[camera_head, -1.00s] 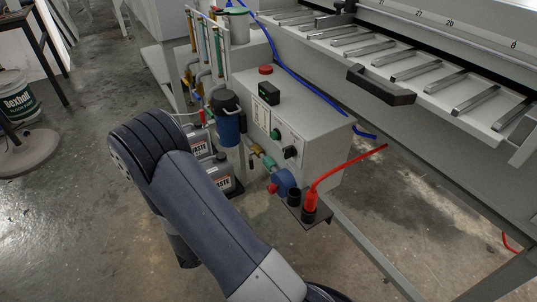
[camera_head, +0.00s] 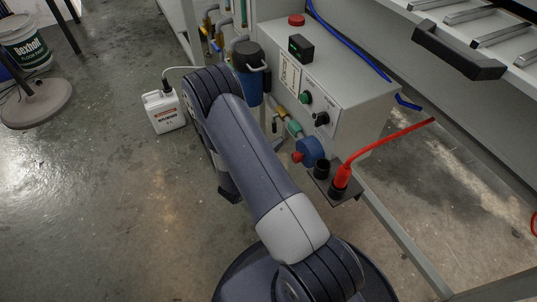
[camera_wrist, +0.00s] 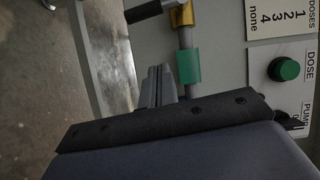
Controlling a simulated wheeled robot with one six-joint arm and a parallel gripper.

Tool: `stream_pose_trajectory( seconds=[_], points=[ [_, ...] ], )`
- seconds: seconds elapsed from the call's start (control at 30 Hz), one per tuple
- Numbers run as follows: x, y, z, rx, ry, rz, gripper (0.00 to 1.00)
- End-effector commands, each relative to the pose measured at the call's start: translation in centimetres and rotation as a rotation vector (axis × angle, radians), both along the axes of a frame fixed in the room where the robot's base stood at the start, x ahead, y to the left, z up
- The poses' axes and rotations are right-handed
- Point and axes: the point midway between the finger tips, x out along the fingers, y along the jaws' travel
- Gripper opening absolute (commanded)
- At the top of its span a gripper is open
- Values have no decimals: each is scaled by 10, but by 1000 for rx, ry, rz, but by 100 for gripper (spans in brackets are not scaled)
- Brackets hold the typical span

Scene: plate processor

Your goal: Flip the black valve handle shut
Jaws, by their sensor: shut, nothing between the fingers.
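In the wrist view a short black bar (camera_wrist: 146,11), which looks like the valve handle, sticks out to the left from a brass fitting (camera_wrist: 181,14) on a grey pipe. A green sleeve (camera_wrist: 187,67) sits lower on that pipe. My gripper (camera_wrist: 155,72) is shut and empty, with its fingers just left of the green sleeve; I cannot tell whether they touch it.
The grey control box (camera_head: 345,85) with a green button (camera_head: 305,97) stands just right of the pipe. A white jug (camera_head: 163,111) stands on open floor at left.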

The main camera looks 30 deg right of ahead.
Motion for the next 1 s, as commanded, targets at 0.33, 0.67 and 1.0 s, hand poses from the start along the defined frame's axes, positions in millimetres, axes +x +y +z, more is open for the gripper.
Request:
stream_pose_trajectory(
  seconds=[0.33,0.67,1.0],
  points=[
    [40,-19,-7,0,-4,1,0],
    [52,-16,-6,0,0,-1,0],
    [58,-15,-7,1,-2,-1,0]
  ],
)
